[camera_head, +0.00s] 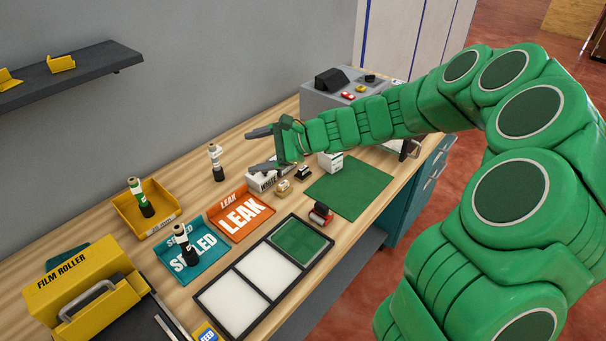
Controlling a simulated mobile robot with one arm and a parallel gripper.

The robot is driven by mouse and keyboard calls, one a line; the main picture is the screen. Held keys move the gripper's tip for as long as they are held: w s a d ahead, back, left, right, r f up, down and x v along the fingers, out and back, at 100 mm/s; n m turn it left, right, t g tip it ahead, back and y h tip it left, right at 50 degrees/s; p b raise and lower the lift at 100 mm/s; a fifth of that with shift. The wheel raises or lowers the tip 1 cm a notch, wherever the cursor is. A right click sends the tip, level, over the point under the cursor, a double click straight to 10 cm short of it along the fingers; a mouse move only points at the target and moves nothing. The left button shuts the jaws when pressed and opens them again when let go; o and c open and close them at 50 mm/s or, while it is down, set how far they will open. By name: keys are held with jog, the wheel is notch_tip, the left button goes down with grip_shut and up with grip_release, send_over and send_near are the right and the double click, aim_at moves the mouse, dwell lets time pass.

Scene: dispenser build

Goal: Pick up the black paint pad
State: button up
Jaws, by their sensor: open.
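My gripper (262,149) is open and empty. Its two dark fingers point left, above the back of the workbench. Near it on the bench are small block-like items: a dark-topped pale one (303,173), a tan one (283,187) and a red and black one (321,213). The dark-topped one is the likeliest black paint pad, but I cannot tell for sure at this size. It sits to the right of and below the fingers in the picture, apart from them. A white box with dark lettering (262,181) lies just below the fingers, partly hidden by the lower one.
A green mat (347,187) lies at right, and a grey machine (318,101) stands behind. Bottles stand at left, one in a yellow tray (119,203), one on the teal SEALED tray (166,257). An orange LEAK tray (213,217), a framed panel (202,297) and a yellow film roller (38,299) fill the front.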

jog(key=w+d+f+m+t, duration=0.4)
jog(key=w+d+f+m, duration=0.25)
jog(key=w+f, duration=0.35)
jog(key=m+t+h, duration=0.3)
jog(key=m+h, duration=0.1)
jog(key=m, duration=0.4)
send_near(299, 169)
jog(key=w+f, duration=0.1)
jog(key=w+a+f, duration=0.1)
jog(key=w, duration=0.1)
jog(key=shift+w+f, duration=0.1)
jog(key=shift+f, duration=0.25)
jog(key=shift+r+x, duration=0.15)
jog(key=shift+x, duration=1.75)
jog(key=shift+r+x, duration=0.15)
jog(key=shift+x, duration=1.8)
jog(key=shift+a, duration=0.15)
jog(key=c, duration=0.9)
